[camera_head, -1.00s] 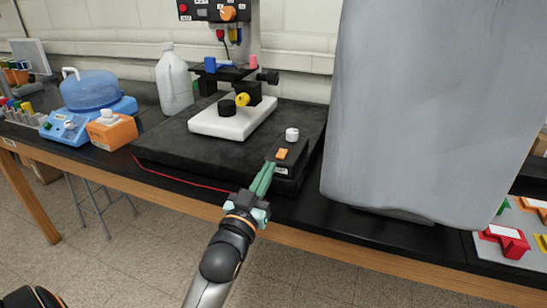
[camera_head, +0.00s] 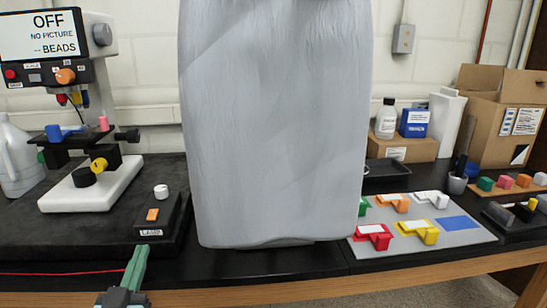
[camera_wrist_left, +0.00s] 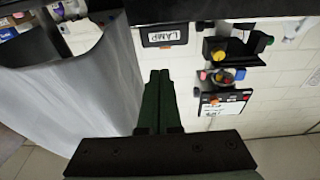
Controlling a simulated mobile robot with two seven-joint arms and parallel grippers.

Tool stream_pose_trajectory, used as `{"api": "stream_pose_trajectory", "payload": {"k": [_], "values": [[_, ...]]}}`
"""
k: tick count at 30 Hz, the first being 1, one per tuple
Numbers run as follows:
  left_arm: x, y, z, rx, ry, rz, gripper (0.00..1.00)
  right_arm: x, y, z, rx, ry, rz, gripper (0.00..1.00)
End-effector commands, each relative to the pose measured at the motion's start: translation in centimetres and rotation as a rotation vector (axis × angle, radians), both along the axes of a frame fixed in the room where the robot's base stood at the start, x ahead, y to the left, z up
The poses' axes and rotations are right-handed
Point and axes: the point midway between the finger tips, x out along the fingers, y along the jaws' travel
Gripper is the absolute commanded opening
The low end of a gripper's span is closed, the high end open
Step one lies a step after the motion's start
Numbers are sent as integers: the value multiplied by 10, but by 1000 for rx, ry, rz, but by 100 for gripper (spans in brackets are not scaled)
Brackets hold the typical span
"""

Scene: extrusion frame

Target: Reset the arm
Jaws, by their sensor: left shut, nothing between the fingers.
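My left gripper (camera_head: 140,252) shows at the bottom left of the head view, with its green fingers pressed together and nothing between them. It is in front of a small black switch box (camera_head: 156,222) with an orange button and a white knob, apart from it as far as I can tell. The wrist view shows the shut fingers (camera_wrist_left: 160,76) pointing toward a black box labelled LAMP (camera_wrist_left: 165,36). My right gripper is not in view.
A large grey covered shape (camera_head: 275,130) stands just right of the switch box. A microscope (camera_head: 100,95) with an OFF screen is on the left. A grey mat (camera_head: 455,225) with several colored blocks lies on the right. A red wire (camera_head: 60,273) runs along the front.

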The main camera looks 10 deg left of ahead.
Motion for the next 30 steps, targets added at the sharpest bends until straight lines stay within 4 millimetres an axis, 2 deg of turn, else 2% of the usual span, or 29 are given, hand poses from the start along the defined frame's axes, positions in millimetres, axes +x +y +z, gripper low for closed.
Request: {"api": "stream_pose_trajectory", "payload": {"k": [2,4,7,9,12,15,18,21,30], "values": [[0,-13,-26,-3,90,-39,0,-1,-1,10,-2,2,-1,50],[-6,-31,-62,-10,201,-88,0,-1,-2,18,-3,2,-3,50],[-28,-61,-124,-21,389,-171,0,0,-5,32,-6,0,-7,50],[-52,-82,-166,-28,518,-228,0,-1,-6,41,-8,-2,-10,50],[-94,-107,-216,-40,683,-299,0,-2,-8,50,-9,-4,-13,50],[-134,-125,-251,-49,807,-353,0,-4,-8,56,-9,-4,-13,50],[-162,-137,-272,-54,887,-387,0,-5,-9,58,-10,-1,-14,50],[-177,-143,-282,-58,927,-407,0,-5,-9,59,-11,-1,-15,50],[-181,-144,-285,-59,936,-411,0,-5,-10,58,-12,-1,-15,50]]}}
